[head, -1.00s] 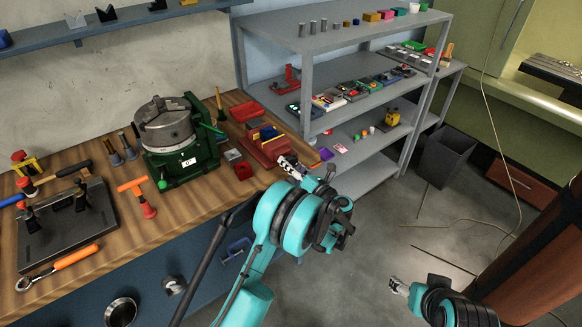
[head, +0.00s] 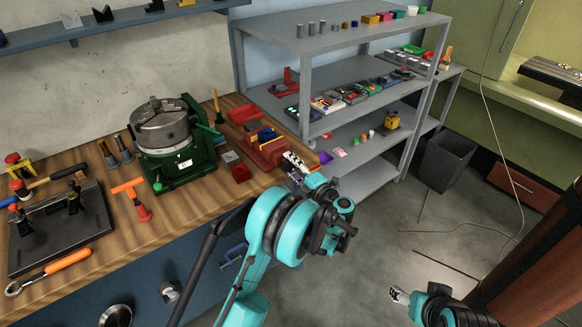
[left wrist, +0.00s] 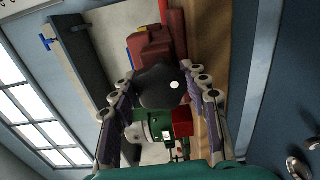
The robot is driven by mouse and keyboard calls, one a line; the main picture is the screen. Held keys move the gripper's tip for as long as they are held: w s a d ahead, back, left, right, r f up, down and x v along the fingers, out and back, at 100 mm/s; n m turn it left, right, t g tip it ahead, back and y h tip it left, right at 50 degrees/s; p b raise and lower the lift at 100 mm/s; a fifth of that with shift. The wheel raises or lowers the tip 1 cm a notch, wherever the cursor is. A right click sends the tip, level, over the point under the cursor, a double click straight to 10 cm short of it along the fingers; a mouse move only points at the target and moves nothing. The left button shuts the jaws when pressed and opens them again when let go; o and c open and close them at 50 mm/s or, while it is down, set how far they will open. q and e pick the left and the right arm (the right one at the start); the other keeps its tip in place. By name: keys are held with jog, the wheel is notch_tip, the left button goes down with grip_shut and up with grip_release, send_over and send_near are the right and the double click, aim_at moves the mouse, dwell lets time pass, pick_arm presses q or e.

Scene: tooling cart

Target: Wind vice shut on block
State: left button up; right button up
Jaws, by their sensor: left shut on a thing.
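The red vice (head: 268,152) stands at the right end of the wooden bench. A blue piece (head: 266,134) and a bit of yellow show at its top; I cannot tell which is the block or how tightly the jaws meet it. My left gripper (head: 297,164) is at the vice's near right end. In the left wrist view its two fingers (left wrist: 165,88) are shut on a dark rounded knob or handle with a white dot, in front of the red vice body (left wrist: 157,45). My right gripper (head: 399,296) is low at the right, away from the bench; its fingers are unclear.
A green machine with a round grey chuck (head: 160,125) stands left of the vice. A small red box (head: 241,172) and a red tray (head: 246,114) lie close by. A grey shelf (head: 303,95) with many small items rises behind. The floor at right is mostly open.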

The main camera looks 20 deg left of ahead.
pick_arm(q)
jog(key=m, duration=0.4)
jog(key=m+b, duration=0.1)
jog(key=m, duration=0.1)
jog(key=shift+s+a+f+g, duration=0.2)
jog(key=shift+a+g, duration=0.1)
jog(key=shift+a, duration=0.1)
jog(key=m, duration=0.5)
jog(key=shift+r+m, duration=0.25)
jog(key=shift+m, duration=0.15)
jog(key=shift+r, duration=0.1)
jog(key=o, duration=1.2)
jog(key=shift+d, duration=0.1)
